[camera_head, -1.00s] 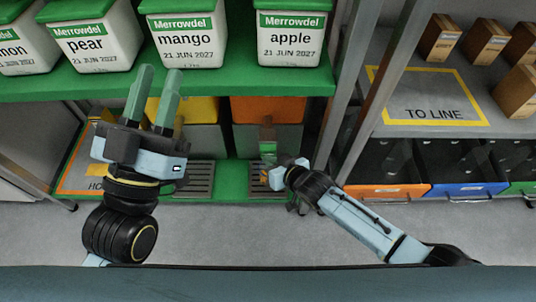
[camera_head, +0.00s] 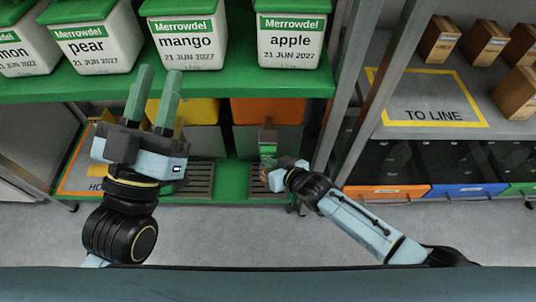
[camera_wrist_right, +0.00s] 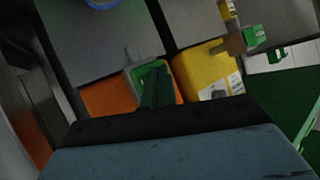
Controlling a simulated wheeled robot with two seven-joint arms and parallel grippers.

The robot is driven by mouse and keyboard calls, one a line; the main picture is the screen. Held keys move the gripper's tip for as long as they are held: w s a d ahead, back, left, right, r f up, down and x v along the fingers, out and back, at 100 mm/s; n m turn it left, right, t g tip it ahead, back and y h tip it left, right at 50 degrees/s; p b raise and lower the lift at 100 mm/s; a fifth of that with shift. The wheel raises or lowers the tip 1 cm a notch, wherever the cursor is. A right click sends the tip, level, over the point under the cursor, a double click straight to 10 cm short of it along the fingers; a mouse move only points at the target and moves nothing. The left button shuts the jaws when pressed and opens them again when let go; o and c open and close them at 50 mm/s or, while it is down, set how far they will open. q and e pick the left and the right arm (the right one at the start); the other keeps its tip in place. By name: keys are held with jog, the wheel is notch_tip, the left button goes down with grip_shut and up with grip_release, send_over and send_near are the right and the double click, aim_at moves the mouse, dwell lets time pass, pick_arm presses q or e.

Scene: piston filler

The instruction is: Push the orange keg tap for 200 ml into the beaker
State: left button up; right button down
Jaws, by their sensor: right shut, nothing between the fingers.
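The orange keg (camera_head: 268,109) stands under the green shelf in the head view; its orange part also shows in the right wrist view (camera_wrist_right: 104,97). Its grey tap stub (camera_wrist_right: 133,54) shows just beyond my right fingers. My right gripper (camera_head: 268,152) is shut and empty, low in front of the orange keg, with its green fingers (camera_wrist_right: 154,84) at the tap. I cannot tell whether they touch it. My left gripper (camera_head: 158,73) is raised at the left, its two green fingers apart and nothing between them. I cannot make out the beaker in either view.
A yellow keg (camera_head: 201,110) stands left of the orange one and shows in the wrist view (camera_wrist_right: 205,72). Slotted drip grates (camera_head: 200,180) lie below. White tubs, including apple (camera_head: 290,38), stand on the green shelf (camera_head: 230,86). A metal post (camera_head: 372,95) rises right of my right gripper.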

jog(key=shift+s+p, duration=0.4)
jog(key=shift+s, duration=0.3)
jog(key=s+p, duration=0.2)
jog(key=s, duration=0.3)
jog(key=shift+p, duration=0.4)
jog(key=shift+r, duration=0.1)
dwell(2.9)
